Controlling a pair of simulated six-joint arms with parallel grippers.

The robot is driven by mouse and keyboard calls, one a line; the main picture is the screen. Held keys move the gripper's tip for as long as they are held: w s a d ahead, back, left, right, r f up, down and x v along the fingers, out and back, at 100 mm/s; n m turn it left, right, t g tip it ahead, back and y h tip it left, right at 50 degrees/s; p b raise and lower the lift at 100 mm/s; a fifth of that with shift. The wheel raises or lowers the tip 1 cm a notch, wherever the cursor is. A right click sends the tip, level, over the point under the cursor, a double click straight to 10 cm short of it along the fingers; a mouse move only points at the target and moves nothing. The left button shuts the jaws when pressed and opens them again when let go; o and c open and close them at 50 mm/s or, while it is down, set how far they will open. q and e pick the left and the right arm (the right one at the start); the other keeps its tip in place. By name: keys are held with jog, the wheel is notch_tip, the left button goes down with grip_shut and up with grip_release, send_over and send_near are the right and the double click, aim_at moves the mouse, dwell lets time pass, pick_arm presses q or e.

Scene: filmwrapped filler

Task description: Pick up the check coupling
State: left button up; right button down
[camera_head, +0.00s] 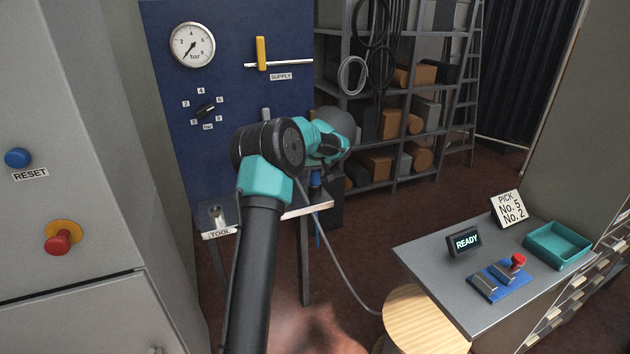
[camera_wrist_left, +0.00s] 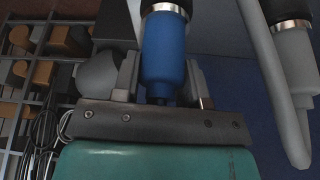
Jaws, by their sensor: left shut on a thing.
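In the left wrist view a blue cylindrical coupling (camera_wrist_left: 165,50) with a metal collar stands between the two fingers of my left gripper (camera_wrist_left: 161,80), which is shut on it. In the head view a small blue part (camera_head: 316,181) shows just below my wrist, above the tool shelf (camera_head: 308,207); my own arm hides most of the gripper there. My right gripper is not in view.
A grey fitting (camera_wrist_left: 294,45) with a grey hose hangs beside the held coupling. A blue panel (camera_head: 230,90) with a gauge (camera_head: 192,45) stands behind. At right are a table (camera_head: 425,255), a teal tray (camera_head: 557,246) and a wooden stool (camera_head: 425,320).

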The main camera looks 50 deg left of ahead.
pick_arm(q)
jog(key=shift+r, duration=0.15)
jog(key=shift+r, duration=1.7)
jog(key=s+d+r, duration=0.1)
jog(key=s+d, duration=0.9)
jog(key=d, duration=0.2)
jog(key=shift+s+r, duration=0.15)
jog(key=shift+s, duration=0.15)
